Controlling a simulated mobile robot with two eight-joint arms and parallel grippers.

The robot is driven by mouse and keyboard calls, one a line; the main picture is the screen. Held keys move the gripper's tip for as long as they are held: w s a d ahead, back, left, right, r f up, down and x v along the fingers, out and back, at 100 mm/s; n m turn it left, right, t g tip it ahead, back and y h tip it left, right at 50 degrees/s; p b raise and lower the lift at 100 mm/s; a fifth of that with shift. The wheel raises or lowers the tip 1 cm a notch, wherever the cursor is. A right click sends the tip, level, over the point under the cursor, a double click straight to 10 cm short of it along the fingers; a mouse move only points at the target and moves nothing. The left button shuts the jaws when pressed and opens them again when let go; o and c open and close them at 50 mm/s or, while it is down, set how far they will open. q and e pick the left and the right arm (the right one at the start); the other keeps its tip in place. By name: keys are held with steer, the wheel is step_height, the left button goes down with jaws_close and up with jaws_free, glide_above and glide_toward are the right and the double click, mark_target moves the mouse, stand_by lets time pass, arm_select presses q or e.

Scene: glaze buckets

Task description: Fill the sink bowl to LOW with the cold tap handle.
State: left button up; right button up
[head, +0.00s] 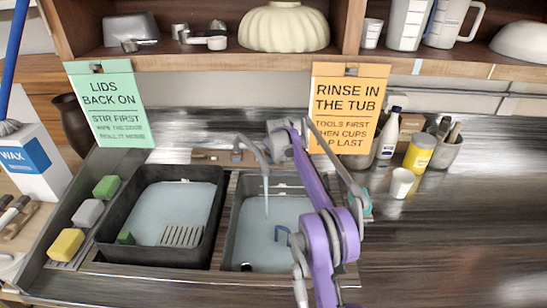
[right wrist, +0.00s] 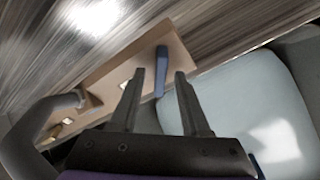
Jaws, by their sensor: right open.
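The sink bowl (head: 252,248) is the right basin, with a pale blue surface inside; I cannot tell its water level. A grey curved spout (head: 257,151) reaches over it, and a thin pale line hangs from its tip. In the right wrist view a blue tap handle (right wrist: 162,56) stands on a tan ledge. My right gripper (right wrist: 159,73) is open, with the blue handle lined up between its fingertips; I cannot tell whether they touch. In the head view my purple right arm crosses the bowl's right side and hides the handle. My left gripper is out of view.
A black tub (head: 108,233) with a grey grate stands left of the bowl. Sponges (head: 88,213) lie at its left. An orange sign (head: 345,100) hangs behind my arm. A white cup (head: 402,183) and a yellow can (head: 419,153) stand right.

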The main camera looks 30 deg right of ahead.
steer(key=shift+c, duration=0.3)
jaws_close()
steer(key=shift+m, duration=0.4)
steer(key=m, duration=0.3)
steer(key=shift+m+t+p, duration=0.3)
steer(key=m, duration=0.5)
steer(key=shift+t, duration=0.3)
steer(key=shift+m, duration=0.4)
